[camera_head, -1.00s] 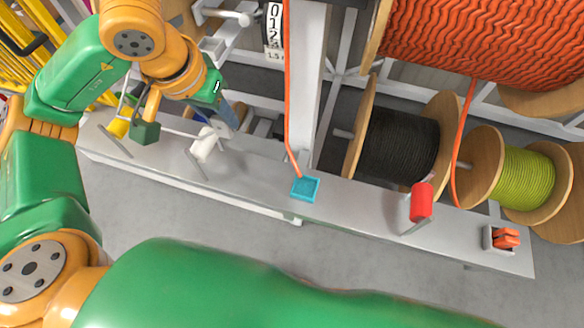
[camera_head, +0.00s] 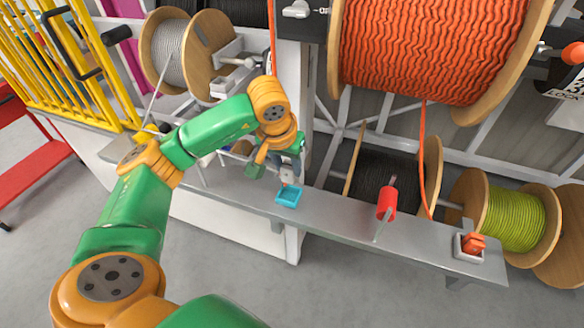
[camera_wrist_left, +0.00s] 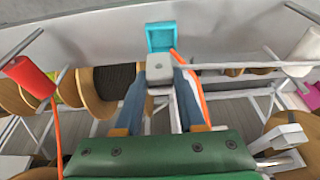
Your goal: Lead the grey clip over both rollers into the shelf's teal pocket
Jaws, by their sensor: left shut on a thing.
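My left gripper (camera_wrist_left: 160,92) is shut on the small grey clip (camera_wrist_left: 160,68), held between its blue fingers. In the head view the clip (camera_head: 288,176) hangs just above the teal pocket (camera_head: 289,196) on the grey shelf. In the wrist view the teal pocket (camera_wrist_left: 161,36) lies straight beyond the clip; whether they touch is unclear. A white roller (camera_wrist_left: 308,46) stands at the right of the wrist view. A grey cable (camera_head: 152,103) runs down from its reel (camera_head: 172,53) behind my left arm. That arm hides the cable's path over the rollers. My right gripper is not in view.
A red roller (camera_head: 386,202) stands on the shelf (camera_head: 340,218) right of the pocket. An orange clip (camera_head: 472,243) sits in a pale pocket at the right end. An orange cable (camera_wrist_left: 190,75) passes close beside the left gripper. Reels stand behind the shelf.

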